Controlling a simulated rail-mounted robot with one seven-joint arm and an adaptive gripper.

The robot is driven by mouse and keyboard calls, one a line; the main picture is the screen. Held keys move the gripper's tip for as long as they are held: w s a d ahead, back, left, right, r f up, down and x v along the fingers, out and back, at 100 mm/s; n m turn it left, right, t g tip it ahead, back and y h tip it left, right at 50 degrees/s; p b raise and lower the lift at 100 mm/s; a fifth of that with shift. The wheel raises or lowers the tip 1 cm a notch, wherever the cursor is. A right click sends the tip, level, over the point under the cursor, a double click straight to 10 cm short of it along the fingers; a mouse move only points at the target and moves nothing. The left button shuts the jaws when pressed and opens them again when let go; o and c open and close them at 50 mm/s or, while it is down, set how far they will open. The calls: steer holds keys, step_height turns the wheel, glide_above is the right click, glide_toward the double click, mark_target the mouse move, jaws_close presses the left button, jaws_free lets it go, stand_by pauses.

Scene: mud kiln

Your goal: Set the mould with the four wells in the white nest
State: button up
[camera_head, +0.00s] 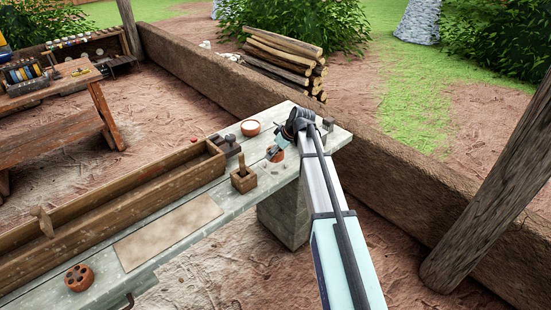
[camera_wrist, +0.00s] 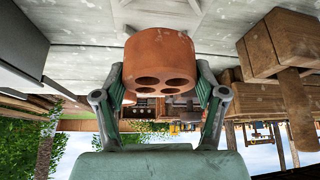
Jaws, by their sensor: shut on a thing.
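My gripper (camera_wrist: 160,100) is shut on a terracotta mould (camera_wrist: 158,55). The mould is a short round block, and four wells show in the face turned towards the wrist camera. In the head view, my gripper (camera_head: 274,152) is over the far end of the bench, with part of the mould (camera_head: 278,157) showing below it. Pale raised edges (camera_wrist: 160,14) show behind the mould at the top of the wrist view. I cannot tell if they belong to the white nest. A similar terracotta block with several holes (camera_head: 79,278) stands at the bench's near left end.
The pale bench (camera_head: 205,180) carries a round dish with a pale inside (camera_head: 251,128), a wooden block with an upright handle (camera_head: 243,180), dark metal pieces (camera_head: 227,146) and a long wooden trough (camera_head: 120,200). A small grey item (camera_head: 328,124) stands near the far corner.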

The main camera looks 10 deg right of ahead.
mark_target(276, 159)
steer(key=shift+f+p, duration=0.35)
steer(key=shift+f, duration=1.85)
steer(key=shift+f, duration=0.15)
steer(key=o, duration=1.3)
steer(key=b+v, duration=0.2)
steer(key=v, duration=1)
